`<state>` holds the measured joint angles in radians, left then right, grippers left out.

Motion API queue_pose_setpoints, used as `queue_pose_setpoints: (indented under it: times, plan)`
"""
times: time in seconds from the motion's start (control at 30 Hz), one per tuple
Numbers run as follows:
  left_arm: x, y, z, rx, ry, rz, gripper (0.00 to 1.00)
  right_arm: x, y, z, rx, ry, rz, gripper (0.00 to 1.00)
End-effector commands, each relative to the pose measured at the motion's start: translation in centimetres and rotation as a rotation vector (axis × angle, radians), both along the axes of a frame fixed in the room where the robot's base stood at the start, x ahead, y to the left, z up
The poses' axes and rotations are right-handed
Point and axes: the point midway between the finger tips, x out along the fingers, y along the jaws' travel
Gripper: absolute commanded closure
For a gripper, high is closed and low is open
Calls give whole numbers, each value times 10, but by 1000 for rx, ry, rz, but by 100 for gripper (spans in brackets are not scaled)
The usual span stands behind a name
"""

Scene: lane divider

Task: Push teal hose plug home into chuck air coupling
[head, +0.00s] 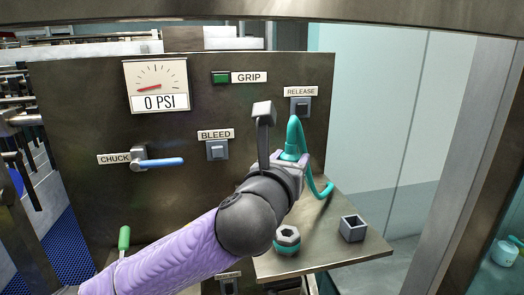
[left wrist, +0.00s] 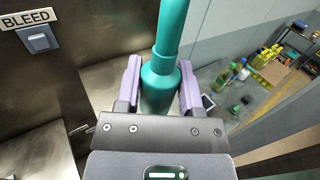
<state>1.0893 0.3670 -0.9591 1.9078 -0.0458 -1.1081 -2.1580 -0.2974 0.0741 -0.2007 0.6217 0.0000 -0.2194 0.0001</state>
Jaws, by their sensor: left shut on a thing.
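My left gripper (head: 291,166) is shut on the teal hose plug (head: 291,154), above the shelf in front of the panel. In the left wrist view the plug (left wrist: 160,82) sits between the two lilac fingers, with its teal hose (left wrist: 172,28) running up out of the frame. In the head view the hose (head: 324,190) loops down to the right of the gripper. A grey six-sided fitting with a teal band (head: 287,240), which looks like the coupling, stands on the shelf below the gripper, apart from the plug. The plug's lower end is hidden. My right gripper is not in view.
The shelf (head: 325,250) also holds an open square grey socket (head: 352,229) to the right. The panel (head: 75,105) carries a gauge (head: 156,86) reading 0 PSI, a blue CHUCK lever (head: 162,162), a BLEED switch (head: 217,150) and a RELEASE switch (head: 300,106).

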Motion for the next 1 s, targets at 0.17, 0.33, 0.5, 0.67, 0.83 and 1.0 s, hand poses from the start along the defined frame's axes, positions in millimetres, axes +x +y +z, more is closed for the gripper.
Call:
queue_pose_setpoints:
  times: [0.17, 0.33, 0.5, 0.67, 0.83, 1.0]
  plan:
    - [0, 1, 0, 1, 0, 2, 100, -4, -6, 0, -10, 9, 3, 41]
    - [1, 2, 3, 2, -2, 4, 100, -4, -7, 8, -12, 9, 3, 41]
    - [1, 1, -18, 0, 0, 2, 100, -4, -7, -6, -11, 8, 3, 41]
    - [1, 2, -41, 0, 1, 3, 100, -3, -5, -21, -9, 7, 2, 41]
    - [1, 2, -57, 1, -1, 3, 100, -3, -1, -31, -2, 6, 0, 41]
    - [1, 2, -58, 0, -1, 3, 100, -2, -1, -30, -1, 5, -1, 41]
